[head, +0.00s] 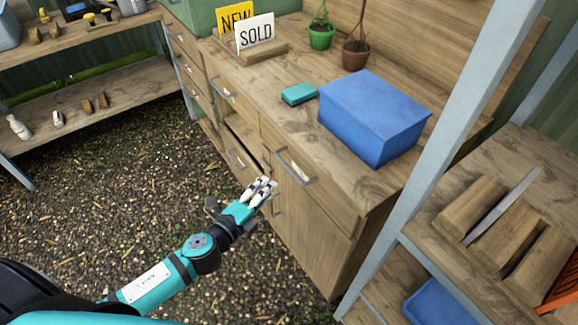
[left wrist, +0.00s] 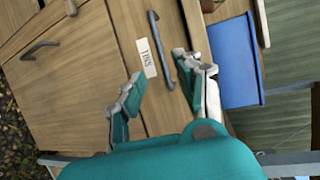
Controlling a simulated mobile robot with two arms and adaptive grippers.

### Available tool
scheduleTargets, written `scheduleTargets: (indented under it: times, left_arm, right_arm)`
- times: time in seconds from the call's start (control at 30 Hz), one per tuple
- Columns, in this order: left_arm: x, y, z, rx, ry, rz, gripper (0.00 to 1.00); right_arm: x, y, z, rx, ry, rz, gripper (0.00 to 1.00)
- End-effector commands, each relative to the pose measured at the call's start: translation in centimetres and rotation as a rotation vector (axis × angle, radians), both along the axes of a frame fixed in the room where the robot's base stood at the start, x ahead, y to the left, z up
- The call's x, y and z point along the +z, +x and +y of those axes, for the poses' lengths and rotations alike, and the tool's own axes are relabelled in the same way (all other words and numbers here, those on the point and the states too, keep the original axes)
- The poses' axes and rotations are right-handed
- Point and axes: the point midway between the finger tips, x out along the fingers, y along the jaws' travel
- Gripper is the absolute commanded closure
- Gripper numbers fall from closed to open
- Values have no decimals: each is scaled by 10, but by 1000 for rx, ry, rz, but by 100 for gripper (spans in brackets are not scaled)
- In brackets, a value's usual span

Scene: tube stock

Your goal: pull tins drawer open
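The tins drawer (head: 322,184) is the upper right drawer of the wooden cabinet, and its front looks flush. In the left wrist view its front (left wrist: 128,20) carries a white TINS label (left wrist: 146,57) and a dark bar handle (left wrist: 153,28). My left gripper (head: 262,188) is in front of the cabinet, near this drawer. In the left wrist view the gripper (left wrist: 158,75) is open, with the handle's lower part appearing between the fingers, nearer the right one. I cannot tell whether it touches. My right gripper is not in view.
A blue box (head: 372,112), a teal block (head: 298,93) and potted plants stand on the cabinet top. A lower left drawer (head: 236,160) stands partly out. A cabinet door (head: 308,228) lies below the tins drawer. A grey shelf post (head: 440,150) rises at the right. Gravel floor lies in front.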

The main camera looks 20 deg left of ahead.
Motion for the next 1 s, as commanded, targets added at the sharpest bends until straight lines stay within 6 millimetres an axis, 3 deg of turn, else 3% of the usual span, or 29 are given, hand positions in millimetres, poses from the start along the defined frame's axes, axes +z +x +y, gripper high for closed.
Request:
scheduleTargets:
  times: [0.2,0.5,0.7,0.97,1.0]
  left_arm:
    - [-7,48,-12,2,-1,-2,66]
    - [-18,96,-26,1,-1,0,66]
    - [-21,107,-29,0,-2,1,66]
    - [-21,107,-29,0,-2,1,66]
    - [-21,107,-29,0,-2,1,70]
  right_arm:
    - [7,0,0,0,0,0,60]
    - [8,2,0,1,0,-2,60]
    - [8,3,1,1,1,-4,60]
    - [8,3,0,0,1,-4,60]
    - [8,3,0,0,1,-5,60]
